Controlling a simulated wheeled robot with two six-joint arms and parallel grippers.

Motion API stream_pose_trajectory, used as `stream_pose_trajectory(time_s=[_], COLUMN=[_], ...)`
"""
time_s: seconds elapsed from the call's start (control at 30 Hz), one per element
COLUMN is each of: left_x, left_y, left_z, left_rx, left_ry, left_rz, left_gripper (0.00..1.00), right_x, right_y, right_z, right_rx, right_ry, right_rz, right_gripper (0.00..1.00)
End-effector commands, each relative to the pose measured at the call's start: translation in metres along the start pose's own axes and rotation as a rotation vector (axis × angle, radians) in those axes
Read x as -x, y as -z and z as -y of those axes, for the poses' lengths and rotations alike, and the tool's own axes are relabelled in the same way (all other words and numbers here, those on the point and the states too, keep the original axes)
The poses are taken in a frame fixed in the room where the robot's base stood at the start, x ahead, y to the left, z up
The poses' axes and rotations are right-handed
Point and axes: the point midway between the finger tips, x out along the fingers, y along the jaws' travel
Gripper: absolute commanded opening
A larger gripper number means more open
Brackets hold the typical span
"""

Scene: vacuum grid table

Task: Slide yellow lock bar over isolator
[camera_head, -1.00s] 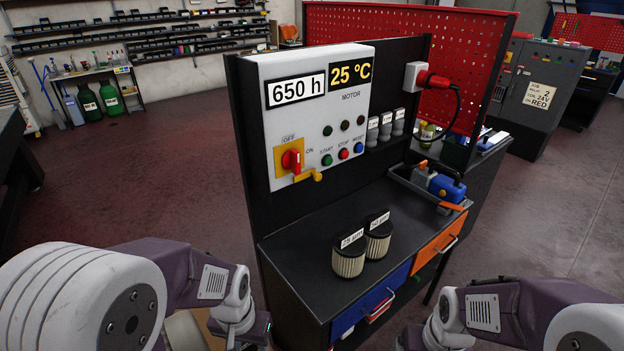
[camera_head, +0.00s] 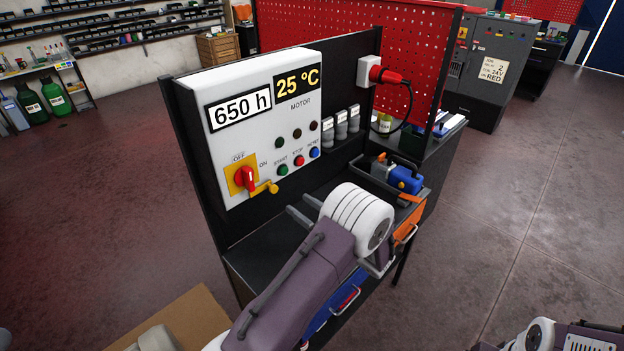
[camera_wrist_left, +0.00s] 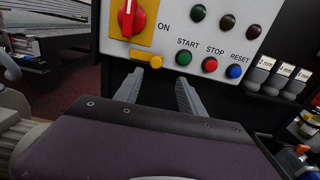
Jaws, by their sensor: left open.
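The isolator is a red rotary knob (camera_head: 246,179) on a yellow plate, low on the left of the white panel; it also shows in the left wrist view (camera_wrist_left: 130,18). The yellow lock bar (camera_head: 266,188) lies just below and right of the knob, ending in a round yellow knob; in the left wrist view the bar (camera_wrist_left: 146,57) sits under the plate. My left gripper (camera_head: 298,204) is open and empty in front of the panel, below and right of the bar. In the left wrist view its fingers (camera_wrist_left: 160,77) point at the panel, apart from the bar. My right gripper is out of view.
START, STOP and RESET buttons (camera_head: 298,161) sit right of the bar. Grey plug-in modules (camera_head: 341,125) stand beside the panel. A tray with a blue tool (camera_head: 405,180) is at the bench's right end. My left arm covers much of the bench top.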

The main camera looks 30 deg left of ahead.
Motion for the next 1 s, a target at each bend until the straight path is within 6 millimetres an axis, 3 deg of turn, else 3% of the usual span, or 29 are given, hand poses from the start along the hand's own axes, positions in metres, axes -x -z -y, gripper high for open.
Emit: stream_pose_trajectory(time_s=[0.13,0.27,0.5,0.7,1.0], left_x=[0.006,-0.004,-0.054,-0.081,-0.086], left_y=[0.002,0.001,-0.001,0.001,0.003], left_z=[0.002,0.001,0.001,0.002,0.002], left_rx=[-0.019,-0.018,-0.017,-0.016,-0.017], left_ry=[0.015,0.011,0.007,0.010,0.012], left_rz=[-0.002,-0.002,-0.003,-0.003,-0.003], left_gripper=[0.47,0.47,0.47,0.47,0.47], right_x=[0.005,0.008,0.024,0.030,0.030], right_y=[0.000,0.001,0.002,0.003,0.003], right_z=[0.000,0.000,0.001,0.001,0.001], right_rx=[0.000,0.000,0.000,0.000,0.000], right_ry=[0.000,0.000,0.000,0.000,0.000], right_rz=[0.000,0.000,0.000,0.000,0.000], right_gripper=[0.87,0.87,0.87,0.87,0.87])
